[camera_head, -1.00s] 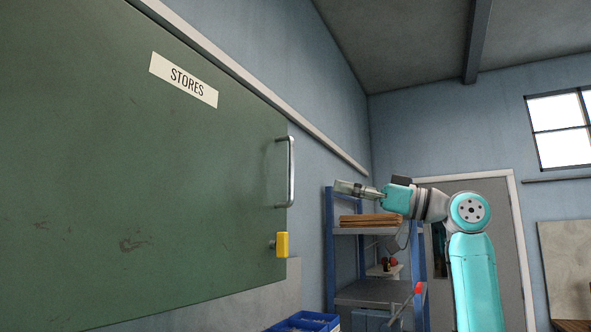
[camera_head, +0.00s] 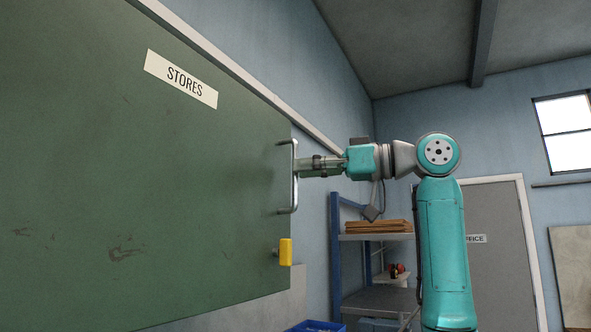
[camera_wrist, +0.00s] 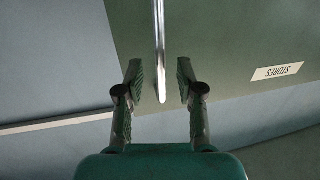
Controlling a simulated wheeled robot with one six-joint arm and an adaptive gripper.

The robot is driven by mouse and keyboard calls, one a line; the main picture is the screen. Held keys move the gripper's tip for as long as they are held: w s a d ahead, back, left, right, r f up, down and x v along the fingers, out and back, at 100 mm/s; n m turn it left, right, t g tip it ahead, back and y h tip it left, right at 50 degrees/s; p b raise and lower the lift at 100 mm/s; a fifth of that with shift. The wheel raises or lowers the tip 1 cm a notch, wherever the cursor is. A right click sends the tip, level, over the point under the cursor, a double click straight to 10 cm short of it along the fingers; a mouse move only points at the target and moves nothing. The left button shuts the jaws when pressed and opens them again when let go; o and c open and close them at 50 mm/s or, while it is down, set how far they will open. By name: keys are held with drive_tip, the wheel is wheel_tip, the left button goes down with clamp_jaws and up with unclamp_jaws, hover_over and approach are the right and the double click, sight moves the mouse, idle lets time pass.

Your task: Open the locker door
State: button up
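The green locker door (camera_head: 150,190) fills the left of the head view and bears a "STORES" label (camera_head: 182,79). It looks closed. A vertical metal bar handle (camera_head: 294,190) stands near its right edge, with a yellow tag or lock (camera_head: 285,252) below. My gripper (camera_head: 300,168) is at the handle's upper half, pointing at the door. In the wrist view my gripper (camera_wrist: 160,82) is open, its two fingers on either side of the handle (camera_wrist: 159,50), with gaps at both sides. The handle's end shows between the fingertips.
A blue-framed shelf (camera_head: 375,237) with brown boards stands behind and below my arm. A blue bin (camera_head: 318,326) sits at the bottom edge. A grey office door (camera_head: 498,240) is at the back right. The space right of the locker handle is occupied by my arm.

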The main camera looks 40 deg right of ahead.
drive_tip(key=shift+x, duration=1.4)
clamp_jaws()
